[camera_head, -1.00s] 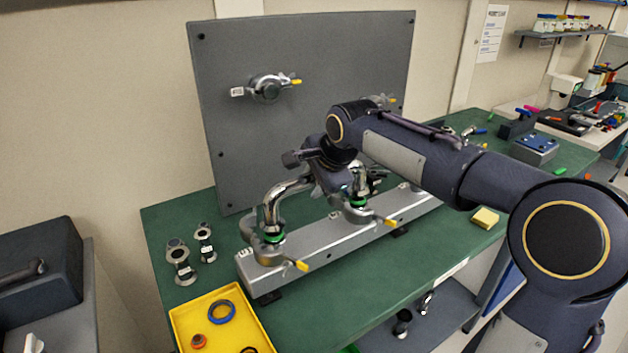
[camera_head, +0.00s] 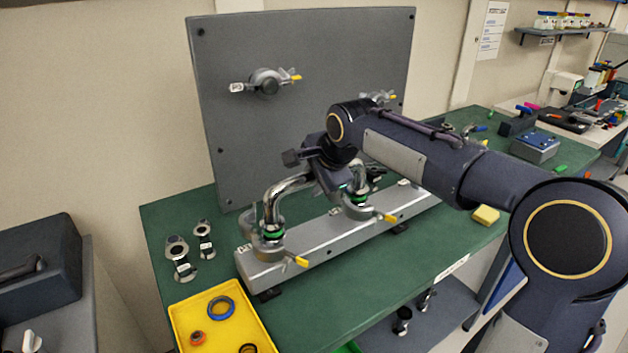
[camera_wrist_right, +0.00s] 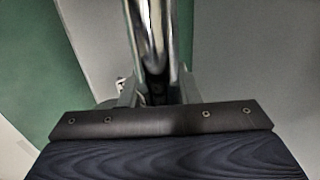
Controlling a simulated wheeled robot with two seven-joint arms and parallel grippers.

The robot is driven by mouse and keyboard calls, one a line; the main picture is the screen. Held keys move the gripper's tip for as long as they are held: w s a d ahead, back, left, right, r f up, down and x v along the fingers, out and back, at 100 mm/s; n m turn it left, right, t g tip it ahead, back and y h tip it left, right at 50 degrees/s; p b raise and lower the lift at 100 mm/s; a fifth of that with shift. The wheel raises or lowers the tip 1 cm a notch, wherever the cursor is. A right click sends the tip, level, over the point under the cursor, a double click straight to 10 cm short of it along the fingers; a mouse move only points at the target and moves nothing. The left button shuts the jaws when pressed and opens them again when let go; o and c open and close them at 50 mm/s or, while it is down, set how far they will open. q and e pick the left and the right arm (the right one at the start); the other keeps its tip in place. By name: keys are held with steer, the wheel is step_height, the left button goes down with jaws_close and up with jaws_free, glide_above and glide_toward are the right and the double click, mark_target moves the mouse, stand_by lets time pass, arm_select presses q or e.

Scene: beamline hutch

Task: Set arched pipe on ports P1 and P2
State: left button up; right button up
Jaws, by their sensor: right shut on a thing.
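The arched pipe (camera_head: 284,187) is shiny metal. It stands as an upside-down U over the grey rail (camera_head: 325,239), one leg above each of two ports. The left port (camera_head: 268,250) and the right port (camera_head: 362,212) each have an open-looking clamp with a yellow handle. Green rings show at the leg ends, at or just over the ports; I cannot tell if both legs are fully seated. My right gripper (camera_head: 333,184) is shut on the pipe's top bar, partly hiding it. In the right wrist view the pipe (camera_wrist_right: 152,35) runs between the fingers. My left gripper is out of view.
A grey upright panel (camera_head: 300,120) with clamped ports stands behind the rail. A yellow block (camera_head: 486,215) lies right. The green bench (camera_head: 330,290) is clear in front.

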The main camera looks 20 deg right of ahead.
steer(key=shift+f+b, duration=0.4)
steer(key=shift+f, duration=0.15)
stand_by(1.5)
steer(key=o, duration=1.1)
steer(key=shift+o, duration=0.2)
steer(key=a+v, duration=0.1)
steer(key=v, duration=0.7)
steer(key=s+a+f+n+y, duration=0.1)
steer(key=s+f+n, duration=0.4)
steer(key=s, duration=0.3)
steer(key=s+a+f+n+y+p, duration=0.1)
steer(key=s+a+f+n, duration=0.1)
steer(key=s+f+n, duration=0.3)
steer(key=s+a+f+n+g, duration=0.1)
steer(key=s+f+n, duration=0.3)
steer(key=s, duration=0.9)
step_height(320, 180, down, 3)
steer(key=shift+a+r+n+y, duration=0.1)
steer(key=shift+a+n+y, duration=0.3)
steer(key=shift+a, duration=0.2)
